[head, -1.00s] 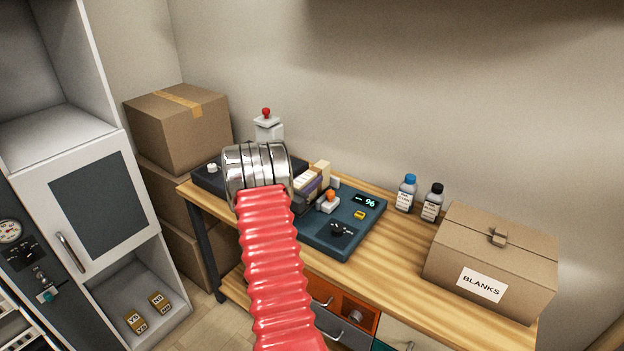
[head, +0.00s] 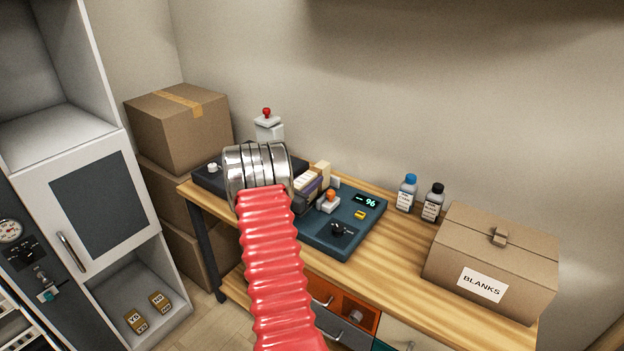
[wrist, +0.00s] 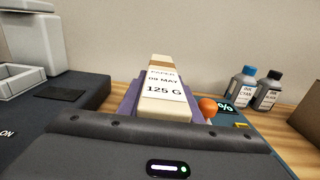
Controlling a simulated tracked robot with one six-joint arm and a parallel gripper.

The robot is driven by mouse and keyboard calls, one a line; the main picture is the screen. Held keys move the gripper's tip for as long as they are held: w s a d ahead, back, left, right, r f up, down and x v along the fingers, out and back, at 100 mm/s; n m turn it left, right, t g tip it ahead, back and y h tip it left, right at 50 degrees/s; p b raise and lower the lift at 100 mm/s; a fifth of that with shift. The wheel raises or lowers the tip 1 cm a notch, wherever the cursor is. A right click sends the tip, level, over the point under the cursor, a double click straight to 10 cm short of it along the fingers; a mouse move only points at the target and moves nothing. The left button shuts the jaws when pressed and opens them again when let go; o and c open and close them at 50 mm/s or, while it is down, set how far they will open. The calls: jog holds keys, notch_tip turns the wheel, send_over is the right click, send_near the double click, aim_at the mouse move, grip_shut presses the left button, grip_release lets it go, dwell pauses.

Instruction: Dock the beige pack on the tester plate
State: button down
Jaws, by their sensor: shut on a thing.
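In the head view the pack (head: 322,172) shows only in part past my silver wrist, and my gripper (head: 312,182) is at the left end of the dark teal tester plate (head: 318,238). The plate carries a display reading 96, an orange knob and a black part. I cannot tell whether the pack touches the plate; its underside is hidden.
A dark unit (wrist: 75,98) with a grey machine stands left of the pack. Two ink bottles (head: 407,195) and a closed BLANKS box (head: 490,262) stand to the right on the wooden bench (head: 395,262). Bare bench lies between plate and box.

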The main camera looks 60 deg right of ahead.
jog(key=shift+f, duration=0.4)
jog(key=c, duration=1.6)
grip_release()
jog(key=shift+o, duration=0.2)
jog(key=shift+f, duration=0.1)
jog(key=shift+a, duration=0.15)
jog(key=shift+w+a, duration=0.3)
jog(key=shift+a, duration=1.45)
jog(key=shift+w+a, duration=0.35)
jog(key=shift+a, duration=1.45)
jog(key=shift+w+a, duration=0.3)
jog(key=shift+a, duration=1.45)
